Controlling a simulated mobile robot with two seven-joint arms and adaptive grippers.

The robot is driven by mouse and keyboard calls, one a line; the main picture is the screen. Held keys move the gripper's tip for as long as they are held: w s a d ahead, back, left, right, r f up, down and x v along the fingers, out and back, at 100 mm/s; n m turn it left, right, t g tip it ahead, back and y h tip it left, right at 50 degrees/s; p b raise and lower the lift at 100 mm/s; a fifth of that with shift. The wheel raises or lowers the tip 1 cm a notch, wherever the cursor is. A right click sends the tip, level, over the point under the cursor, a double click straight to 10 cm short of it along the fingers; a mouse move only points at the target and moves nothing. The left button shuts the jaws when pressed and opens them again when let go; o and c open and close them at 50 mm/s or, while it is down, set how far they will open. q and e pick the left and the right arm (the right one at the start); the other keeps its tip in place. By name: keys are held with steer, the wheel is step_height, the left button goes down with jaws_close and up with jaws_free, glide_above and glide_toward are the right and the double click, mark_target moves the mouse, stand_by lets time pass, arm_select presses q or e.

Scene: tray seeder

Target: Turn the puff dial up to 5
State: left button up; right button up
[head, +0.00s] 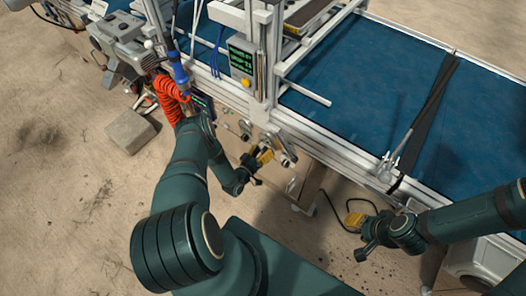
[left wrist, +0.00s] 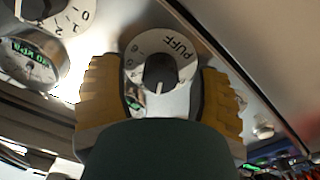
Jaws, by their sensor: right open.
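The puff dial is a black knob (left wrist: 160,72) on a round pale plate (left wrist: 178,44) marked PUFF, in the middle of the left wrist view. The plate also carries numbers, partly hidden; I cannot read the setting surely. My left gripper (left wrist: 160,98) is open, with one yellow finger on each side of the dial. A gap shows between the fingers and the knob. In the head view, my left gripper (head: 265,156) is at the front panel below the frame post. My right gripper (head: 356,220) is open and empty, low in front of the conveyor.
Another dial (left wrist: 66,14) with numbers and a round kPa gauge (left wrist: 36,60) sit left of the puff dial. A green-lettered display (head: 242,61) is on the frame post. A red coiled hose (head: 171,98) hangs left, and a blue conveyor (head: 350,95) runs right.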

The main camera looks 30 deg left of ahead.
arm_select(q)
jaws_close()
steer(key=shift+m, duration=0.4)
steer(key=m, duration=0.3)
steer(key=shift+d+m, duration=0.1)
steer(key=shift+m, duration=0.3)
steer(key=m, duration=0.3)
steer(key=shift+m, duration=0.3)
steer(key=m, duration=0.4)
steer(key=shift+d+m, duration=0.1)
steer(key=shift+m, duration=2)
